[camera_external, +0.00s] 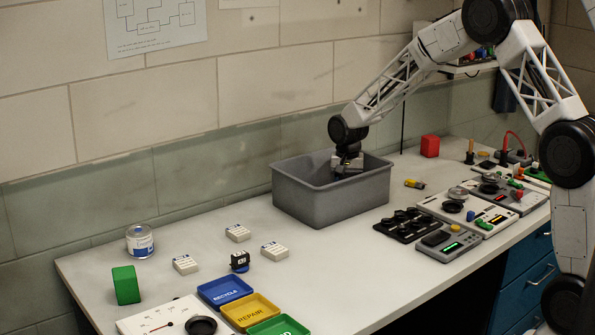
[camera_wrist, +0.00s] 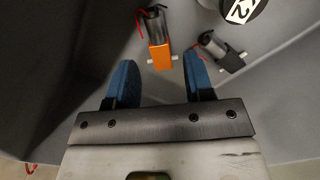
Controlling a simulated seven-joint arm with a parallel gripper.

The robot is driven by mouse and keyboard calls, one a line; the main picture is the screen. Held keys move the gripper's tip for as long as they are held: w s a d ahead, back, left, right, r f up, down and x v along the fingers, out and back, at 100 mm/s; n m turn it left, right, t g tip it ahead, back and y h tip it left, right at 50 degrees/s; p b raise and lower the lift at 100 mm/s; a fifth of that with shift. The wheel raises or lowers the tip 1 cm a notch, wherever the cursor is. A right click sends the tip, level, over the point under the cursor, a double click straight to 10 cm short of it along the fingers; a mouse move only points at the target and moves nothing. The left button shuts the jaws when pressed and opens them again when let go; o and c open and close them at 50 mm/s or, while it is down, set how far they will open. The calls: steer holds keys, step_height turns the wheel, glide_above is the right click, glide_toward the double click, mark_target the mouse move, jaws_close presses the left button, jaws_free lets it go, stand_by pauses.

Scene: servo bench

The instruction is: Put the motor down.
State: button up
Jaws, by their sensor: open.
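My gripper (camera_external: 348,165) is low over the grey bin (camera_external: 310,198), at its opening. In the wrist view my gripper (camera_wrist: 160,74) has its two blue fingers wide apart with nothing between them. Ahead of the fingertips, inside the bin, a motor (camera_wrist: 155,30) with a dark grey body, an orange end and a red wire lies apart from the fingers. A second, black motor (camera_wrist: 228,58) with a red wire lies to its right. A dark round part with a white "K2" label (camera_wrist: 241,10) is cut off at the top edge. The bin's contents are hidden in the external view.
Blue (camera_external: 225,290), yellow (camera_external: 249,309) and green (camera_external: 279,327) trays lie at the front. A small black boxed part (camera_external: 240,262) and white boxes (camera_external: 274,251) are near them. Test devices (camera_external: 449,240) crowd the right. A red block (camera_external: 430,146) stands behind the bin's right side.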

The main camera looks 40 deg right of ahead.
step_height(320, 180, up, 9)
stand_by(0.4)
steer(key=shift+r, duration=0.1)
stand_by(0.5)
steer(key=s+r+n, duration=0.1)
steer(key=s+r, duration=0.4)
steer(key=s, duration=0.4)
steer(key=s+r+n+t, duration=0.15)
steer(key=s+r, duration=0.25)
steer(key=s, duration=0.4)
steer(key=s+r+n, duration=0.2)
steer(key=s+r, duration=0.3)
steer(key=s, duration=0.4)
steer(key=s+a+f+n+t, duration=0.1)
steer(key=s+n, duration=0.3)
steer(key=s, duration=2.2)
steer(key=shift+a+f, duration=0.25)
steer(key=shift+f, duration=0.2)
